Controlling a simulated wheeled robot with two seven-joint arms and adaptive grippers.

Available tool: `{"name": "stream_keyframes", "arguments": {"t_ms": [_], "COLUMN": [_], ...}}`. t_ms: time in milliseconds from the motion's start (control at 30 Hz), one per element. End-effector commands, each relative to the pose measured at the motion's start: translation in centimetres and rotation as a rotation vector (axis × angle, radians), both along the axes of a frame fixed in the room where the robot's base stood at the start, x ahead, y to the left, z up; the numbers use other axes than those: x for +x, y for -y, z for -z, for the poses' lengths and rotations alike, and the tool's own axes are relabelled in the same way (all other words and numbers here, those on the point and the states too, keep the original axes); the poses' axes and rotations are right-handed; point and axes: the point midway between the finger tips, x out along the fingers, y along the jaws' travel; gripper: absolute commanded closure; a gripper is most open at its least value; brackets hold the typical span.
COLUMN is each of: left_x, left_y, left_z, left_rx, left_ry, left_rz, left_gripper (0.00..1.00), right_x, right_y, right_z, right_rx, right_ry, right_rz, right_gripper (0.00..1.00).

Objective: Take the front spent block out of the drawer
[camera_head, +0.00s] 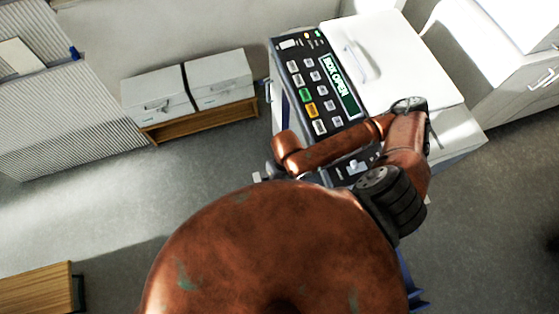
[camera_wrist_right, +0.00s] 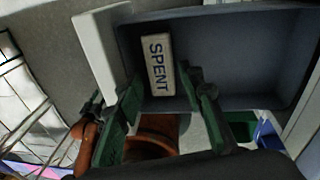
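In the right wrist view, a pale block marked SPENT (camera_wrist_right: 157,62) stands against the left end of the dark grey drawer (camera_wrist_right: 243,58). My right gripper (camera_wrist_right: 160,88) is open, with its two green fingers pointing toward the block. One fingertip is to the block's lower left and the other to its lower right; I cannot tell whether either touches it. Only one block shows in the drawer. In the head view, my brown arm covers the lower part of the machine (camera_head: 392,62), and the drawer and right gripper are hidden. My left gripper is not in view.
A low wooden bench with two grey boxes (camera_head: 157,93) stands at the left. A white cabinet (camera_head: 497,75) stands at the right.

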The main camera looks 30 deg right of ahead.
Motion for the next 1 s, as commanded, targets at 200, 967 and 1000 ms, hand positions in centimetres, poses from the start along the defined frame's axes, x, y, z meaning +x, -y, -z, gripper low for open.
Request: {"name": "stream_keyframes", "arguments": {"t_ms": [200, 967, 1000], "left_x": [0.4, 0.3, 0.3], "left_y": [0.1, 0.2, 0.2], "left_z": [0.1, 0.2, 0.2], "left_rx": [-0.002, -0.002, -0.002], "left_ry": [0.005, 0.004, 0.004], "left_rz": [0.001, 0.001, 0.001], "left_gripper": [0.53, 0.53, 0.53], "right_x": [-0.4, -0.4, -0.4], "right_y": [-0.5, -0.6, -0.6], "right_z": [3.0, 4.2, 4.2], "right_rx": [0.000, -0.001, -0.001], "right_ry": [-0.004, -0.001, -0.001], "right_rz": [0.001, 0.001, 0.001], "right_gripper": [0.65, 0.83, 0.86]}}
